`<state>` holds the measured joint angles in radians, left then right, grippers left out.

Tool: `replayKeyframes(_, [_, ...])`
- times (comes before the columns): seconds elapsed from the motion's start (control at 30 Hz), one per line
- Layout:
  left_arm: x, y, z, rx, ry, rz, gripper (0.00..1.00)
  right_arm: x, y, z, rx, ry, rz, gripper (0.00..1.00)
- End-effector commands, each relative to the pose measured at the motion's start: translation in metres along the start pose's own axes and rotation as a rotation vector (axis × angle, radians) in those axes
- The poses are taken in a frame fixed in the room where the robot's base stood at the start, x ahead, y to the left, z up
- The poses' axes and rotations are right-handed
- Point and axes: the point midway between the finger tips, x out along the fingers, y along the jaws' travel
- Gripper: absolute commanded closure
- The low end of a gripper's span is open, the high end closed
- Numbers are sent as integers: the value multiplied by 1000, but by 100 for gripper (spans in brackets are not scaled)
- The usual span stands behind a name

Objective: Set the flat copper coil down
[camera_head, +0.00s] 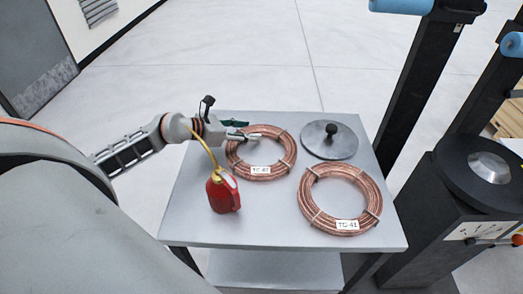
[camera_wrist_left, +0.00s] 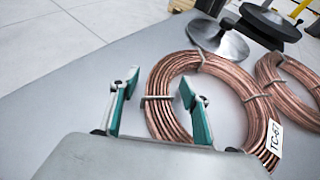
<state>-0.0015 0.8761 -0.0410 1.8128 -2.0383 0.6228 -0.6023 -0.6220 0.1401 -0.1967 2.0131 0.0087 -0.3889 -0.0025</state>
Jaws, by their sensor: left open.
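A flat copper coil labelled TC-67 (camera_head: 287,150) lies on the grey table (camera_head: 270,225), left of a second coil labelled TC-41 (camera_head: 374,190). Both look flat and are tied with bands. My left gripper (camera_head: 240,130) is at the left rim of the TC-67 coil. In the left wrist view my left gripper (camera_wrist_left: 160,86) is open, its green fingers apart. The rim of the TC-67 coil (camera_wrist_left: 157,115) shows between and beyond them; I cannot tell whether a finger touches it. My right gripper is not in view.
A red can (camera_head: 222,195) with a yellow spout stands left of the coils, close to my left wrist. A grey disc with a black knob (camera_head: 328,142) lies at the back right of the table. A dark machine (camera_head: 430,225) stands beyond the right edge.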

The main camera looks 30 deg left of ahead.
Motion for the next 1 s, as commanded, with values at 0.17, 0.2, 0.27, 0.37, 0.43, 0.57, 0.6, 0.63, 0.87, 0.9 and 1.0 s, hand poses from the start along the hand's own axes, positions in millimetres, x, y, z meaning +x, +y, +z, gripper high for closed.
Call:
replayKeyframes(0.17, [0,0,0,0,0,0,56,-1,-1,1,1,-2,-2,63])
replayKeyframes(0.2, [0,0,0,0,0,0,66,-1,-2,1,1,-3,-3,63])
replayKeyframes(0.27, [0,0,0,0,0,0,82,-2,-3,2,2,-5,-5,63])
replayKeyframes(0.37, [0,0,0,-1,0,0,100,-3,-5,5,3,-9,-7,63])
replayKeyframes(0.43, [0,0,0,-1,0,0,100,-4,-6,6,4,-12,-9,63])
replayKeyframes(0.57, [-1,0,3,-1,-5,1,100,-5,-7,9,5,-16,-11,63])
replayKeyframes(0.6, [-1,0,3,-1,-5,1,100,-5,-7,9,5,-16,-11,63])
replayKeyframes(0.63, [-1,0,3,-1,-5,1,100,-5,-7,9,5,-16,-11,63])
replayKeyframes(0.87, [-6,1,15,1,-7,1,100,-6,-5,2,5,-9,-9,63])
replayKeyframes(0.9, [-9,1,21,2,-8,1,100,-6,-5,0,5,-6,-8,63])
replayKeyframes(1.0, [-17,1,38,5,-10,2,100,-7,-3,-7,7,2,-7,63])
